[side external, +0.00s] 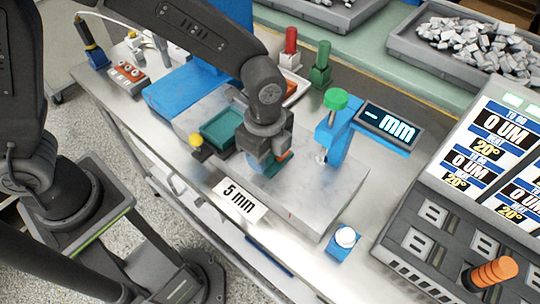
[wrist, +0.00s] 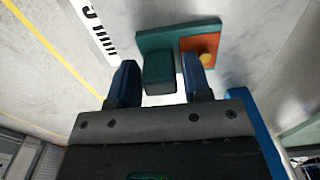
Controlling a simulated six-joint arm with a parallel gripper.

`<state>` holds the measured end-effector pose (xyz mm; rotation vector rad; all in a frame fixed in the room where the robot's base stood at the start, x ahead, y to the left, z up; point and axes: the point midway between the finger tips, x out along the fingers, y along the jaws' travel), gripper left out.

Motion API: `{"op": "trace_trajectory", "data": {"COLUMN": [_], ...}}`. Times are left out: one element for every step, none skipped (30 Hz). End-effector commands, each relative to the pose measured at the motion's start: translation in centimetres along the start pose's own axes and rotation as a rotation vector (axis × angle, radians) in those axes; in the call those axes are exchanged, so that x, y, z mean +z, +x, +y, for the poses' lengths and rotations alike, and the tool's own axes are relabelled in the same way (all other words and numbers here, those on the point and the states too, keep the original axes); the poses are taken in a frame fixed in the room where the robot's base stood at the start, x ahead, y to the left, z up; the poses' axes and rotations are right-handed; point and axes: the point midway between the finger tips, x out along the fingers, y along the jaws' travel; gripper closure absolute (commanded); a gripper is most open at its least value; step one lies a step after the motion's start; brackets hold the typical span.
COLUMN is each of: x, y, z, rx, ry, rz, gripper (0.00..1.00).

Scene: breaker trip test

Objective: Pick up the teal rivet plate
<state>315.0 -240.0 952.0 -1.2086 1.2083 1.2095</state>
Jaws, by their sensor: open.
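The teal rivet plate (wrist: 160,34) lies flat on the grey metal block, with a raised teal grip block (wrist: 159,73) and an orange patch (wrist: 190,45) bearing a yellow rivet (wrist: 207,55). My gripper (wrist: 160,64) is open, with one dark blue finger on each side of the grip block. Small gaps show between the fingers and the block. In the side view my gripper (side external: 263,160) is low over the grey block and hides most of the plate (side external: 284,165); only a teal and orange edge shows.
An empty-looking teal tray (side external: 221,131) is left of my gripper. A blue gauge with a green knob (side external: 336,98) and a display (side external: 388,124) stands close on the right. A "5 mm" sign (side external: 240,200) is in front. The grey block (side external: 318,195) is bare at front right.

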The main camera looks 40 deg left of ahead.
Motion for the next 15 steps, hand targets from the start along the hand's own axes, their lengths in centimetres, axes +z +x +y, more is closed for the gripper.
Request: {"op": "trace_trajectory", "data": {"x": [0.01, 0.01, 0.01, 0.0, 0.0, 0.0, 0.0, 0.0, 0.0, 0.0, 0.0, 0.0, 0.0, 0.0, -0.01], "y": [0.29, 0.36, 0.4, 0.4, 0.38, 0.37, 0.37, 0.36, 0.35, 0.35, 0.34, 0.34, 0.33, 0.33, 0.33], "z": [0.03, 0.02, 0.01, 0.01, 0.01, 0.01, 0.01, 0.01, 0.01, 0.01, 0.01, 0.01, 0.01, 0.01, 0.01], "rx": [0.001, 0.001, 0.0, 0.0, 0.0, 0.0, 0.0, 0.0, 0.0, 0.0, 0.0, 0.0, 0.0, 0.0, 0.0], "ry": [0.0, 0.0, 0.0, 0.0, 0.0, 0.0, 0.0, 0.0, 0.0, 0.0, 0.0, 0.0, 0.0, 0.0, 0.0], "rz": [-0.001, -0.001, -0.001, 0.0, 0.0, 0.0, 0.0, 0.0, 0.0, 0.0, 0.0, 0.0, 0.0, 0.0, 0.0], "gripper": [0.55, 0.55, 0.55, 0.55, 0.55, 0.55, 0.55, 0.55, 0.59, 0.62, 0.65, 0.69, 0.72, 0.74, 0.78]}}
